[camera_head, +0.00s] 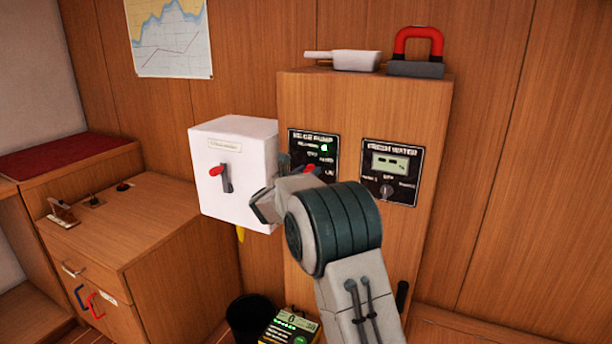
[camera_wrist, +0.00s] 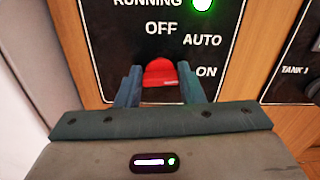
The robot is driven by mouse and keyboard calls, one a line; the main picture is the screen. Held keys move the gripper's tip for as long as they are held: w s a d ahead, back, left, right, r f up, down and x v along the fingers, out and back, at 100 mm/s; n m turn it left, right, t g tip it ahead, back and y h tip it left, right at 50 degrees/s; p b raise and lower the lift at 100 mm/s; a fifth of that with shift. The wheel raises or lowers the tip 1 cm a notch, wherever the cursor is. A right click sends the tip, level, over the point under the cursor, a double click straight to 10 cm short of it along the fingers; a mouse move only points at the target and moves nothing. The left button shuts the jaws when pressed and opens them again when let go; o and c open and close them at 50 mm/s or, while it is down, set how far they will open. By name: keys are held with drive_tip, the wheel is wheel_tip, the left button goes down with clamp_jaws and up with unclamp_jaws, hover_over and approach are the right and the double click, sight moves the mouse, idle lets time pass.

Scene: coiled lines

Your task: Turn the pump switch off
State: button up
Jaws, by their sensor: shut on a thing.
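The black bilge pump panel (camera_head: 322,146) is on the front of the wooden cabinet. Its green lamp (camera_wrist: 203,4) beside the word RUNNING is lit, also seen in the head view (camera_head: 324,148). The panel has the marks OFF, AUTO and ON. The red pump switch (camera_wrist: 160,73) sits below OFF, between the two fingers of my gripper (camera_wrist: 160,86). My gripper is shut on the switch. In the head view my gripper (camera_head: 285,168) and arm cover the lower part of this panel, and the switch's exact setting is hard to tell.
A white box with a red-handled lever (camera_head: 219,172) is on the wall at left. A fresh water panel (camera_head: 392,172) with a knob is at right. A white scoop (camera_head: 344,60) and a red-handled item (camera_head: 418,52) lie on the cabinet top. A black bin (camera_head: 250,318) stands below.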

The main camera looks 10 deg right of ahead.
drive_tip(key=n+b, duration=0.1)
drive_tip(key=n, duration=0.7)
drive_tip(key=shift+a+b, duration=0.2)
drive_tip(key=shift+b, duration=0.2)
drive_tip(key=n+p, duration=0.1)
drive_tip(key=n, duration=0.3)
drive_tip(key=shift+w, duration=0.1)
drive_tip(key=n+p, duration=0.1)
drive_tip(key=n, duration=0.3)
drive_tip(key=shift+f+n+p, duration=0.1)
drive_tip(key=shift+n+p, duration=0.2)
drive_tip(key=shift+p, duration=0.05)
drive_tip(key=o, duration=1)
drive_tip(key=shift+a, duration=0.15)
drive_tip(key=shift+f, duration=0.1)
drive_tip(key=b+v, duration=0.1)
drive_tip(key=v, duration=1.2)
drive_tip(key=shift+s+a, duration=0.15)
drive_tip(key=shift+s, duration=0.2)
